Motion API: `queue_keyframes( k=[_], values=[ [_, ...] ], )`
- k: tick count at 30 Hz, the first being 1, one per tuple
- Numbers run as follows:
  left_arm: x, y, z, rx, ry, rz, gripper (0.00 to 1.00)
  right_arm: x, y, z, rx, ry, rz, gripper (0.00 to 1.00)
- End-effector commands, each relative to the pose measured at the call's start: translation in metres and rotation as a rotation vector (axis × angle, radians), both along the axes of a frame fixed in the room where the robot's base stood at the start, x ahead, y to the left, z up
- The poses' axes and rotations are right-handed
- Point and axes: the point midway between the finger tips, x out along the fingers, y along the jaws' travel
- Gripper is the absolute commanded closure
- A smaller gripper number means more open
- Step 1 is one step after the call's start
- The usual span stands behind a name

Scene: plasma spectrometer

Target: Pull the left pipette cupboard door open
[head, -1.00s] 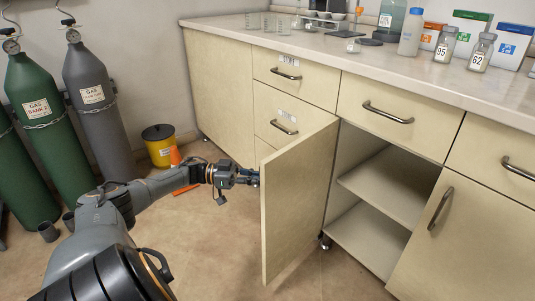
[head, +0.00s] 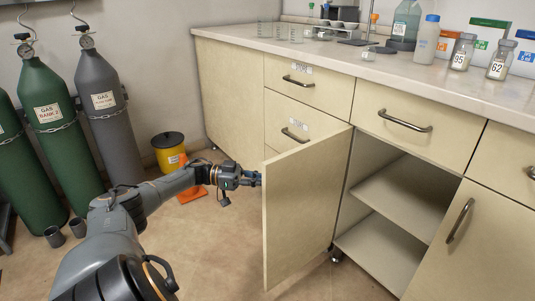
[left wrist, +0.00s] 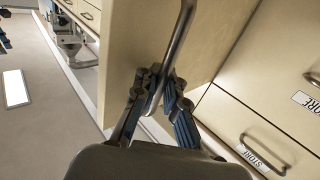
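The pale wood cupboard door (head: 305,210) stands swung wide open at roughly a right angle to the cabinet front, hinged at its right edge in the head view. Its inner face is towards the head camera. My left gripper (head: 260,179) is at the door's outer face, near its free edge, partly hidden behind the door. In the left wrist view the fingers of my left gripper (left wrist: 158,100) are closed around the metal bar handle (left wrist: 178,40). The open cupboard (head: 400,200) shows bare shelves inside. My right gripper is not in view.
Drawers (head: 308,83) are left of the opening, and a shut door (head: 455,245) is right of it. Bottles (head: 426,40) stand on the worktop. Gas cylinders (head: 105,115), a yellow bin (head: 170,150) and an orange object (head: 193,193) are at the left. Floor before the door is clear.

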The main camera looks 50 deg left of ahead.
Motion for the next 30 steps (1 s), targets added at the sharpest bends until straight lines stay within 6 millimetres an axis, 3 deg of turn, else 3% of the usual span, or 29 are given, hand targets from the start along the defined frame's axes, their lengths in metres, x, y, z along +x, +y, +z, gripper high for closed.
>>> queue_keyframes(
  k=[1, 3, 14, 24, 30],
  values=[
    [-0.004, 0.0, -0.006, 0.005, 0.014, -0.005, 0.83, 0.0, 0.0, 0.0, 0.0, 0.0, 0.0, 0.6],
    [-0.003, 0.0, -0.005, 0.005, 0.013, -0.004, 0.68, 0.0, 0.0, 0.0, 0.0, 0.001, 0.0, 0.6],
    [-0.003, 0.003, -0.002, 0.002, 0.004, -0.001, 0.68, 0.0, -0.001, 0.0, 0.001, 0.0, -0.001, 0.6],
    [-0.038, 0.043, -0.002, 0.003, 0.005, 0.005, 0.68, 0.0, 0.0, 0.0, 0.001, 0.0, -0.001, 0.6],
    [-0.051, 0.057, -0.002, 0.003, 0.006, 0.003, 0.68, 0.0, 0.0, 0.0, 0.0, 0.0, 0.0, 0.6]
  ],
)
